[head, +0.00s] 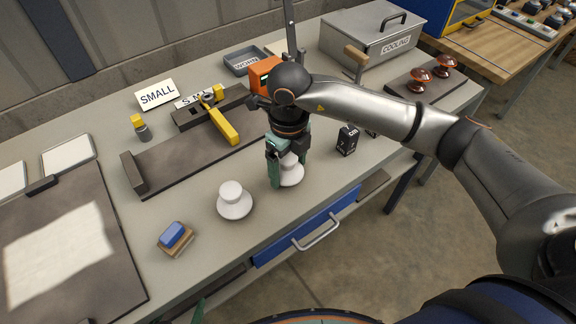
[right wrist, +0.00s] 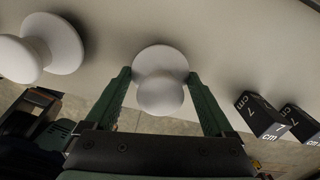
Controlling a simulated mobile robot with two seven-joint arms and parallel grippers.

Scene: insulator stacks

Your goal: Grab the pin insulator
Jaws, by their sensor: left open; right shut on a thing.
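One white pin insulator (head: 291,174) stands on the table under my right gripper (head: 281,172). The right wrist view shows this insulator (right wrist: 161,85) between the two green fingers, which are shut on it. A second white pin insulator (head: 234,203) stands free on the table to the left, and it shows at the upper left of the right wrist view (right wrist: 62,45). Only a small green part of my left gripper (head: 194,313) shows at the bottom edge of the head view. The rest of it is cut off; it is open.
A black cube marked 7 cm (head: 348,140) stands right of the held insulator. A blue sponge-like block (head: 173,235) lies at the front left. Behind are a dark board with a yellow-handled clamp (head: 222,125) and a grey COOLING box (head: 372,35). Red-brown insulators (head: 419,80) stand at the right.

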